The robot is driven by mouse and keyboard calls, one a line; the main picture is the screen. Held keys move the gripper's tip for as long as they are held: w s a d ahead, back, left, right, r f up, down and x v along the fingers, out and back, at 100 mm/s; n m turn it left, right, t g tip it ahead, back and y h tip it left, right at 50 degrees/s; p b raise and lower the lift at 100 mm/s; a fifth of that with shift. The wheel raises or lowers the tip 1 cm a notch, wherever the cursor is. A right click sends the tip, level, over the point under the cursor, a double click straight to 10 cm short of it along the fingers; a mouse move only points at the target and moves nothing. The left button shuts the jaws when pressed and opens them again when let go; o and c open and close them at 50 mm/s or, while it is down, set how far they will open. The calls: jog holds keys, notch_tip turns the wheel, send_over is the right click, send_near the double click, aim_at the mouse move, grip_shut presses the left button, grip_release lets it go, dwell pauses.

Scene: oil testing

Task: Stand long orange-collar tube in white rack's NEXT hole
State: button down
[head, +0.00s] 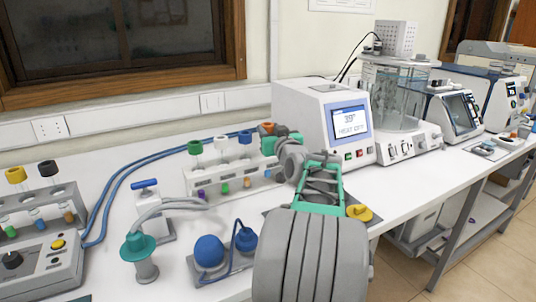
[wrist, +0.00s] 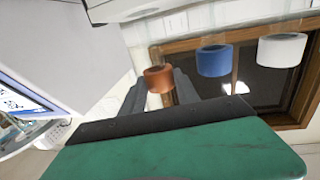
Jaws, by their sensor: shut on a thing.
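The white rack (head: 212,186) stands on the bench in the head view, holding tubes with a green collar (head: 195,147), a white collar (head: 221,142) and a blue collar (head: 245,137). The orange-collar tube (head: 266,128) is at the rack's right end, in line with them. My gripper (head: 273,143) is at this end, shut on the orange-collar tube. In the wrist view, the orange collar (wrist: 158,79) sits between the fingers, beside the blue (wrist: 214,60) and white (wrist: 282,50) collars. A blue tip (head: 267,173) shows low below my gripper. My gripper hides how the tube sits in its hole.
A white heater unit with a screen (head: 350,122) stands close to the right of my gripper. A second rack (head: 40,200) with tubes is at the far left. Blue hoses run behind the white rack.

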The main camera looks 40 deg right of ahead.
jog(key=shift+f+b, duration=0.7)
jog(key=shift+b, duration=0.1)
jog(key=c, duration=0.8)
grip_release()
jog(key=shift+s, duration=0.1)
jog(key=b+v, duration=0.1)
jog(key=v, duration=0.6)
jog(key=shift+s+a, duration=0.15)
jog(key=shift+s, duration=0.15)
